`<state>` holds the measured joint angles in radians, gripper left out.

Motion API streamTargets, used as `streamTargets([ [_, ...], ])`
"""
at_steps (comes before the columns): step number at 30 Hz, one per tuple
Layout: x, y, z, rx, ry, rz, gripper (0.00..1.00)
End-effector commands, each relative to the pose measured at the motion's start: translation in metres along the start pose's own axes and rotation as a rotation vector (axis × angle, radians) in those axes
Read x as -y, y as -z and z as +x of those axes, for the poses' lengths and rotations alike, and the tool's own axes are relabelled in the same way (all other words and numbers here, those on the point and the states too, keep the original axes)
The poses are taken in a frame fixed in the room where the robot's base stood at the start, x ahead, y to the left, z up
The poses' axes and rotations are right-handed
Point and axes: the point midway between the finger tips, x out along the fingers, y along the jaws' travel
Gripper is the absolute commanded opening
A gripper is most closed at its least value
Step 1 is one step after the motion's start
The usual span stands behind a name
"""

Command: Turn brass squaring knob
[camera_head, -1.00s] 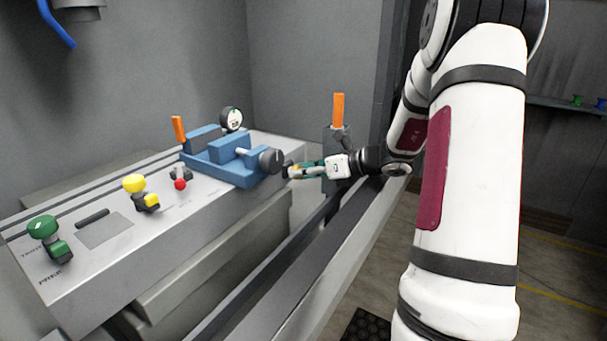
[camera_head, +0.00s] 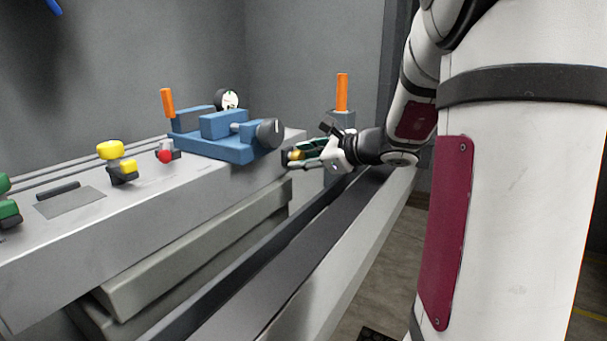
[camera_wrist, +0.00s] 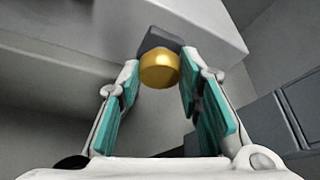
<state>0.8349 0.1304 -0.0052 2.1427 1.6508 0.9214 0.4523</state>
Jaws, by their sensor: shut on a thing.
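The brass squaring knob (camera_wrist: 160,70) is a rounded gold knob on a dark grey mount (camera_wrist: 158,38) at the end of the grey bench. It also shows small in the head view (camera_head: 297,155), partly covered by the fingers. My gripper (camera_head: 303,155) reaches it from the right. In the wrist view my gripper (camera_wrist: 160,76) has its teal-padded fingers on both sides of the knob, shut on it at the fingertips.
A blue fixture (camera_head: 215,147) with a black round knob (camera_head: 270,133) and a dial gauge (camera_head: 228,99) stands on the bench top, close to my gripper. Orange handles (camera_head: 342,92) stand behind. Yellow (camera_head: 112,150) and red (camera_head: 165,156) knobs sit left. A rail (camera_head: 285,260) runs below.

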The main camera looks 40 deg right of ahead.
Motion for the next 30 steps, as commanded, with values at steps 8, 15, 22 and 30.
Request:
streamTargets([
  [8,-0.0025,0.0013,0.0012,0.001,0.041,-0.103,0.05],
  [15,-0.0020,0.0006,0.0007,0.000,0.055,-0.138,0.05],
  [22,-0.0016,-0.0001,0.0004,0.000,0.058,-0.145,0.05],
  [30,-0.0015,-0.0003,0.0004,0.000,0.058,-0.145,0.41],
])
